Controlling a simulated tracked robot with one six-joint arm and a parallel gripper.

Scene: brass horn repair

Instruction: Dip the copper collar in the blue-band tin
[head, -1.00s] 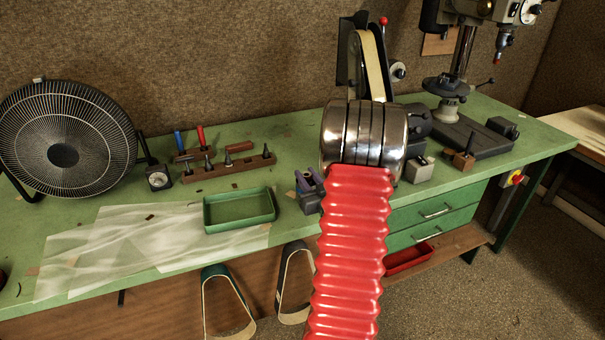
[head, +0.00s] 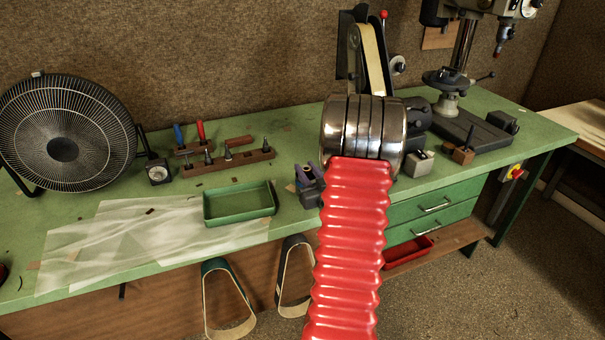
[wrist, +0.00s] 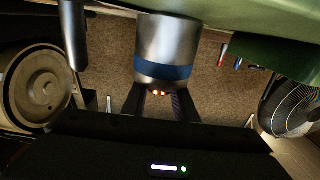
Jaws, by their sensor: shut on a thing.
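The blue-band tin (wrist: 163,48), a steel cylinder with a dark blue band, fills the upper middle of the wrist view, which looks upside down. My gripper (wrist: 160,96) has its two dark fingers at the tin's lower picture edge. Small copper-coloured glints of the copper collar (wrist: 159,93) show between the fingertips, so the gripper is shut on it. Most of the collar is hidden, and I cannot tell whether it is inside the tin or only at its edge. In the head view my arm hides the gripper, collar and tin.
A dark metal post (wrist: 74,35) and a round beige drum-like thing (wrist: 38,88) are at left in the wrist view. On the green bench are a fan (head: 65,135), a green tray (head: 241,216), a tool rack (head: 228,163) and a drill press (head: 462,60).

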